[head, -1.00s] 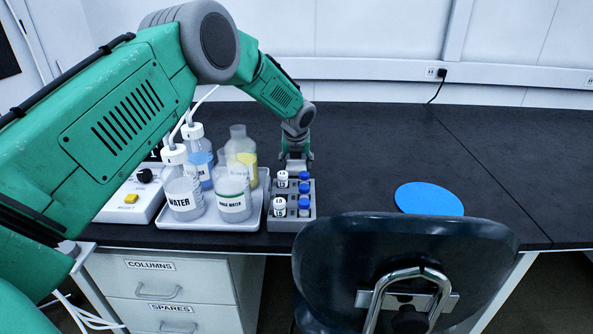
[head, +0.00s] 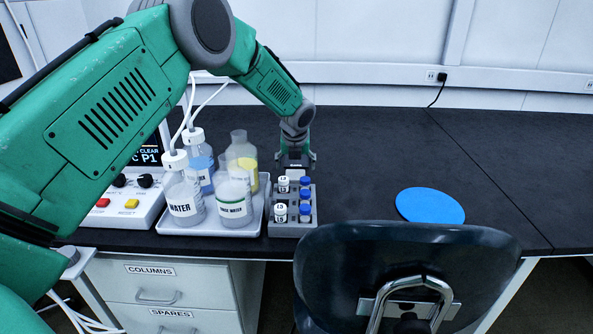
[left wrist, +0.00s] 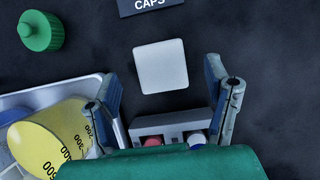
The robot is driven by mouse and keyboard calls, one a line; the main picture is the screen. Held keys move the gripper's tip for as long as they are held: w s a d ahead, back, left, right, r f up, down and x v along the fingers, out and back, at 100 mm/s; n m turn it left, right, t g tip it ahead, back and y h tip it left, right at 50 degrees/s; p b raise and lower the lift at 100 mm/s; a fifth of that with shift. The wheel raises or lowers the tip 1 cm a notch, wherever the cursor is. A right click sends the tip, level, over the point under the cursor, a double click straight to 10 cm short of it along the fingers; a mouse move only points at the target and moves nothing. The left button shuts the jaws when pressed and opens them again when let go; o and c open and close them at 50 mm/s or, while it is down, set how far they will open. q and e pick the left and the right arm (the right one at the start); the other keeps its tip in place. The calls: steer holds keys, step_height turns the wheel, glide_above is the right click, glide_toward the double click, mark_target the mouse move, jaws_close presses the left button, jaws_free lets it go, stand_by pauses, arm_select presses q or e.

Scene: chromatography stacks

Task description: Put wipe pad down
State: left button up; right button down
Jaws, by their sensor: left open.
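The wipe pad (left wrist: 161,66) is a pale, rounded square lying flat on the dark bench in the left wrist view. My left gripper (left wrist: 160,72) is open, with its two fingers on either side of the pad and apart from it. In the head view my left gripper (head: 295,163) is at the bench just behind the vial rack, pointing down. I cannot make out the pad clearly there. My right gripper is not in view.
The grey vial rack (head: 292,230) with several vials stands in front of the gripper. A tray (head: 237,228) of bottles is left of it. A green cap (left wrist: 40,31) and a CAPS label (left wrist: 150,5) lie nearby. A blue disc (head: 430,206) and chair (head: 400,265) are at right.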

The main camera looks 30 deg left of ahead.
arm_select(q)
steer(key=p+v, duration=0.1)
steer(key=v, duration=0.6)
steer(key=shift+r, duration=0.3)
steer(key=shift+s, duration=0.1)
